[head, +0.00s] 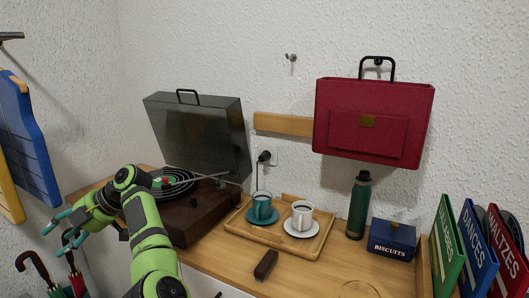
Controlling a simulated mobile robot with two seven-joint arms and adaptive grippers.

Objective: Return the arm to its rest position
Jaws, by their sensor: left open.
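My left arm (146,225), green and black, comes up from the bottom edge left of the middle and bends to the left. My left gripper (63,230) has teal fingers, spread apart and empty. It shows in front of the floor area left of the wooden sideboard, above the umbrellas in the picture. The arm passes in front of the record player (203,212), hiding part of it. My right gripper is not in view.
The sideboard (215,266) bears a wooden tray (249,235) with a teal cup (262,207) and a white cup (302,215), a brown block (266,265), a green bottle (358,207) and a biscuit box (391,240). Umbrellas (67,262) stand lower left. Record sleeves (447,245) stand right.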

